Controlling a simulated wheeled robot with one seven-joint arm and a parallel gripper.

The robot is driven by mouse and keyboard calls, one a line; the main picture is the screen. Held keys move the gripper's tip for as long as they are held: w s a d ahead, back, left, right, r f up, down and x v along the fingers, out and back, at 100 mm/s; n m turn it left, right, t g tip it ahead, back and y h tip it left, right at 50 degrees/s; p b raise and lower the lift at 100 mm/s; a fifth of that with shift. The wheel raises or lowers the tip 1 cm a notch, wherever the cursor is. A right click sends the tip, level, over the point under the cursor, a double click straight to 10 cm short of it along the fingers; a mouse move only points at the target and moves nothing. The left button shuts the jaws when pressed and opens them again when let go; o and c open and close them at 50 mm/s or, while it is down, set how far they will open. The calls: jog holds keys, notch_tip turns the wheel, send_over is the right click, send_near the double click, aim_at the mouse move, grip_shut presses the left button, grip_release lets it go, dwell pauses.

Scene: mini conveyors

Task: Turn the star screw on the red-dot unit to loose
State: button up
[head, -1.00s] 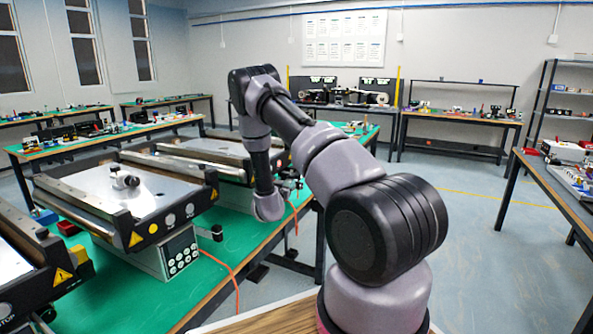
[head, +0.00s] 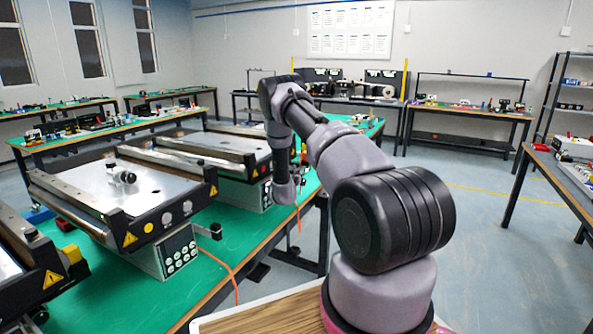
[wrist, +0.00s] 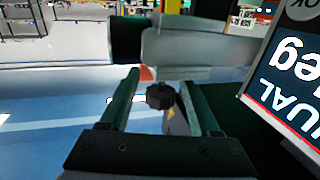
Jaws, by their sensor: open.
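In the wrist view my gripper (wrist: 159,80) is open, with its two dark green fingers apart. A dark lobed knob (wrist: 160,96), which looks like the star screw, shows between the fingers. No contact with either finger is visible, and I cannot tell whether it is at finger depth or beyond. A grey bracket with a small yellow mark lies just below the knob. In the head view the conveyor units (head: 130,190) stand on a green-topped bench; no red dot can be made out on them. My gripper is not clearly visible there.
A label panel with large white letters (wrist: 285,75) is close on the right in the wrist view. A pale grey bar (wrist: 195,47) crosses beyond the fingers. In the head view an orange cable (head: 232,280) lies over the green bench (head: 205,262). The floor at right is open.

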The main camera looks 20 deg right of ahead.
jog(key=shift+w+d, duration=0.15)
jog(key=shift+w, duration=0.05)
grip_shut()
